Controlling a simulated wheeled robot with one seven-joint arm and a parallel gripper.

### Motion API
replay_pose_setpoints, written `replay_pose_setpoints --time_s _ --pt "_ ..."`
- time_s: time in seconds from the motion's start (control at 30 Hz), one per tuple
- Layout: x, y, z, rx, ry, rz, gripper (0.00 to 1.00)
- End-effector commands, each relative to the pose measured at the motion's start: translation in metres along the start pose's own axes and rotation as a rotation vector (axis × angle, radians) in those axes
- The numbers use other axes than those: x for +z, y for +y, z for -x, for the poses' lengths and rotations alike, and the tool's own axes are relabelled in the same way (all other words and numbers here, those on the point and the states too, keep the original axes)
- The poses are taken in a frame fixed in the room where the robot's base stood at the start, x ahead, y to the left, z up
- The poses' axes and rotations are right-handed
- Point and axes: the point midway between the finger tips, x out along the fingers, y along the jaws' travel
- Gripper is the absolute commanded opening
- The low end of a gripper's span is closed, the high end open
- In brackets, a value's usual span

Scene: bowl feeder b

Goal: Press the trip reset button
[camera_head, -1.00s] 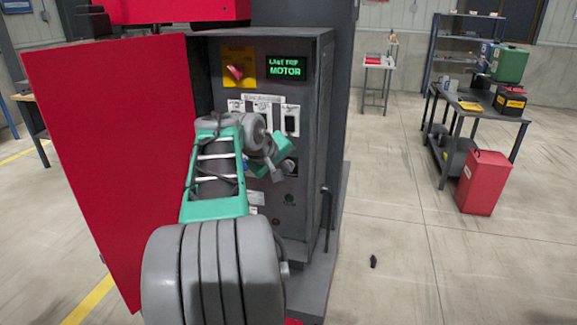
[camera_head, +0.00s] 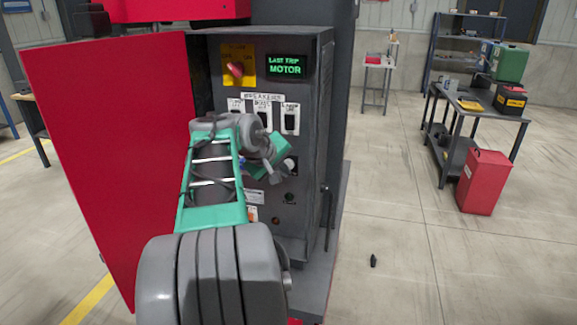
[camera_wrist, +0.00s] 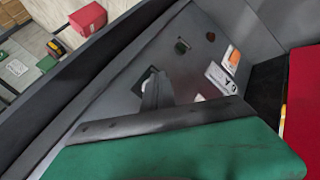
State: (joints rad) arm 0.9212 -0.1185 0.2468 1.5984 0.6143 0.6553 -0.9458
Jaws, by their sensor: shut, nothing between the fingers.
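The dark grey control panel (camera_head: 318,120) stands open, with small buttons on its lower face. A dark green round button (camera_head: 289,198) and an orange-red one (camera_head: 276,221) show there. A small blue spot (camera_head: 242,161) shows beside my wrist, mostly covered. I cannot read which control is the trip reset button. My gripper (camera_head: 277,176) is shut and empty in front of the panel, above and left of the green button. In the wrist view its grey fingers (camera_wrist: 156,88) point at the panel face; I cannot tell whether they touch it. My wrist hides part of the panel.
A green display (camera_head: 286,67) reads "LAST TRIP MOTOR". A red rotary handle (camera_head: 235,69) on a yellow plate and several breaker switches (camera_head: 290,120) sit above my wrist. The open red door (camera_head: 110,150) stands at the left.

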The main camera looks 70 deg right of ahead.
Motion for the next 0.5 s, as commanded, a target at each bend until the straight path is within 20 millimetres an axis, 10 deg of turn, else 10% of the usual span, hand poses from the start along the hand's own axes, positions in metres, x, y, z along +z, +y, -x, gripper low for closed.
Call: replay_pose_setpoints --time_s 0.5 --pt "0.017 -0.019 0.025 -0.001 0.002 0.002 0.0"
